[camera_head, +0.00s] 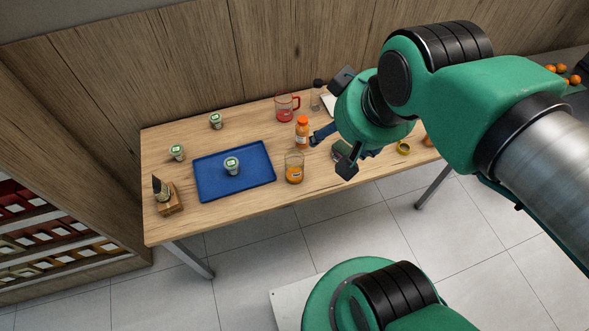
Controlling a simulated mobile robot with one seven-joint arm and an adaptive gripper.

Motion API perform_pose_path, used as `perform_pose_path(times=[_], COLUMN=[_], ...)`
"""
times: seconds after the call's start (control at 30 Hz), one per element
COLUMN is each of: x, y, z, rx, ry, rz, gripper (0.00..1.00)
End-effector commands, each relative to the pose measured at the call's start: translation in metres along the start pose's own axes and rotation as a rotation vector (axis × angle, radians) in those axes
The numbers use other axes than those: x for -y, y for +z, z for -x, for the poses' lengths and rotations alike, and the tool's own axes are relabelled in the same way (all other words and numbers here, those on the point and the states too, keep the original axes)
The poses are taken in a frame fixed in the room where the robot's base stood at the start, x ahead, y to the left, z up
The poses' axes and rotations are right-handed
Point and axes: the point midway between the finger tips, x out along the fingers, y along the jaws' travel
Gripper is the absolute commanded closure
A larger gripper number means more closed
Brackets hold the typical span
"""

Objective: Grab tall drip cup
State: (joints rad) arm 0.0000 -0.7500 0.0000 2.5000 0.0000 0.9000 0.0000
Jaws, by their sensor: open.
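My gripper (332,149) is open over the right half of the wooden table, seen at an angle. It appears empty. A tall clear cup (294,168) with orange content stands upright on the table, to the left of my gripper and apart from it. Another clear, narrow vessel (315,99) stands near the back edge, above my gripper in the picture. I cannot tell for sure which of these is the tall drip cup. My arm and gripper hide part of the table's right side.
A blue tray (207,184) holds a small green-and-white cup (232,166); similar cups stand behind and left. An orange bottle (302,130), a red-handled measuring jug (286,108) and a wooden holder (170,202) stand on the table (160,231). Bare wood lies along the front edge.

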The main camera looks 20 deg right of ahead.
Motion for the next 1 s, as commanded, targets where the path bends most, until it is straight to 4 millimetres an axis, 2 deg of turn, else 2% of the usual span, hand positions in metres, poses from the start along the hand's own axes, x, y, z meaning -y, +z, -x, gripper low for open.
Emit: perform_pose_path(times=[0.37,0.57,0.77,1.0], x=[0.000,0.000,0.001,0.003], y=[-0.001,-0.010,-0.032,-0.061], z=[-0.001,-0.011,-0.039,-0.094], rx=[0.002,0.024,0.072,0.149], ry=[0.000,-0.001,0.000,0.005], rz=[-0.001,-0.015,-0.050,-0.111], gripper=[0.25,0.25,0.25,0.25])
